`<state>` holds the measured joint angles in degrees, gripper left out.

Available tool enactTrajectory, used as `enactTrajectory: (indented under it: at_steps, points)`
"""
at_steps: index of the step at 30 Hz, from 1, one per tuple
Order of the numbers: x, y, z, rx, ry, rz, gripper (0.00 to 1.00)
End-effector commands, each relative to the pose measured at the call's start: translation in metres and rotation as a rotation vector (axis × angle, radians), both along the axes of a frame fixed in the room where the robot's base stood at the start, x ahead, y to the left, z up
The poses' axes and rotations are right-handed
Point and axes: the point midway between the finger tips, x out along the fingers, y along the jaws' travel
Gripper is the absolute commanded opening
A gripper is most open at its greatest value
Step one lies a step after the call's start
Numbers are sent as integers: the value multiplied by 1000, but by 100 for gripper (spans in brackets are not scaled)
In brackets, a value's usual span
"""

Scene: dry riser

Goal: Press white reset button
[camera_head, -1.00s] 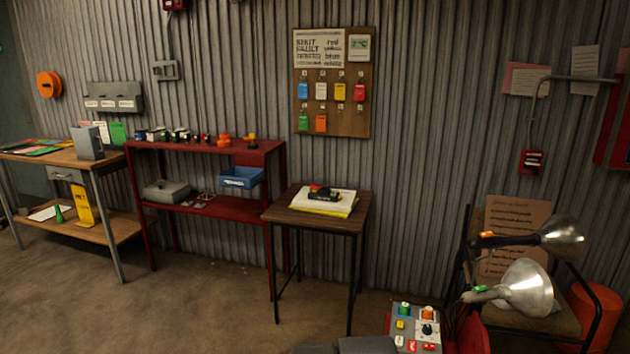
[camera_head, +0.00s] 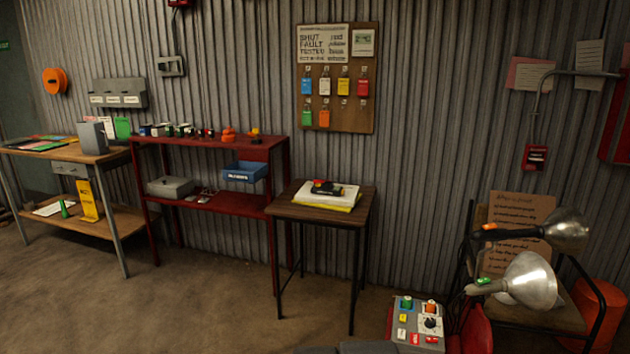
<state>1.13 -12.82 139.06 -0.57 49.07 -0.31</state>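A grey control box (camera_head: 392,326) stands low in the head view, right of centre near the bottom edge. It carries a green knob (camera_head: 407,303), an orange knob (camera_head: 431,306), a black dial (camera_head: 431,323) on a white plate, a yellow patch (camera_head: 403,318) and red patches along its lower part. A small white patch (camera_head: 401,334) shows at its lower left. I cannot tell whether that is the white reset button. My gripper is not in view.
A red thing (camera_head: 474,331) and two metal lamps (camera_head: 531,280) crowd the box's right side, with a chair behind. A small wooden table (camera_head: 293,209) stands behind left, beside a red shelf (camera_head: 210,203). Open floor (camera_head: 200,310) lies at the left.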

Motion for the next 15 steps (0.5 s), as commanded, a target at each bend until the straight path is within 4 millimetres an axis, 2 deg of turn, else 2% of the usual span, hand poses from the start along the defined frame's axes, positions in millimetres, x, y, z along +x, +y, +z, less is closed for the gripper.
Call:
enactTrajectory:
  at_steps: [1, 6, 8, 15]
  points:
    - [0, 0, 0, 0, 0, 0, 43]
    - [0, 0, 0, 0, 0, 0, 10]
    - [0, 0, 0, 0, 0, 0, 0]
    - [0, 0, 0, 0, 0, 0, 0]
